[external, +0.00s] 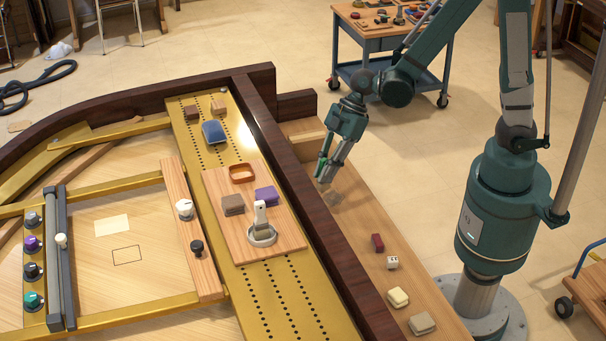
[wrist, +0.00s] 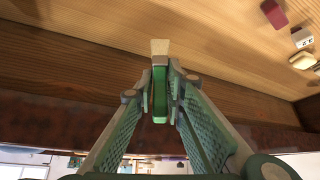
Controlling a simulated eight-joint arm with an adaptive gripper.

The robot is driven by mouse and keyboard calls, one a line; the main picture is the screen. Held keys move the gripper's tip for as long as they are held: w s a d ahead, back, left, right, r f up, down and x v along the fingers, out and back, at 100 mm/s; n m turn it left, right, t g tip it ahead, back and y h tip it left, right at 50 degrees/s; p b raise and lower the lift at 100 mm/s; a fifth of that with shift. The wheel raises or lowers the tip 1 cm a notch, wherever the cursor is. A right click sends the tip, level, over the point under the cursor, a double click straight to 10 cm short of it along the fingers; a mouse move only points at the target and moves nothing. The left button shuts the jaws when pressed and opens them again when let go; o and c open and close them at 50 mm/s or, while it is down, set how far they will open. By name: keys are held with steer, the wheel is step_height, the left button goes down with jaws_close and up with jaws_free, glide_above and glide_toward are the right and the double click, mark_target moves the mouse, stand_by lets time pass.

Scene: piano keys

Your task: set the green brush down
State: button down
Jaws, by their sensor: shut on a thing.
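The green brush (wrist: 160,92) is between the fingers of my gripper (wrist: 162,85), its pale tip (wrist: 160,47) pointing away from the wrist. In the external view my gripper (external: 325,168) points down over the pale wooden ledge (external: 345,205), just right of the dark wooden rail. A bit of the brush's green shows there by the fingertips (external: 321,162); the rest is hidden by the fingers. The tip is close to the wood, but I cannot tell whether it touches.
A red block (external: 377,242), a white block with dark marks (external: 392,262), a cream block (external: 398,297) and a beige block (external: 422,323) lie nearer on the ledge. The dark rail (external: 310,200) rises along its left. The ledge between gripper and red block is clear.

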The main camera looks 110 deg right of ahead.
mark_target(323, 186)
stand_by(0.3)
steer(key=shift+f+b, duration=0.95)
steer(key=shift+f, duration=1.95)
steer(key=shift+f, duration=0.1)
steer(key=shift+f+b, duration=0.7)
steer(key=shift+f, duration=1.3)
steer(key=shift+f, duration=0.15)
steer(key=c, duration=2.4)
jaws_free()
steer(key=shift+o, duration=0.2)
steer(key=shift+r, duration=0.2)
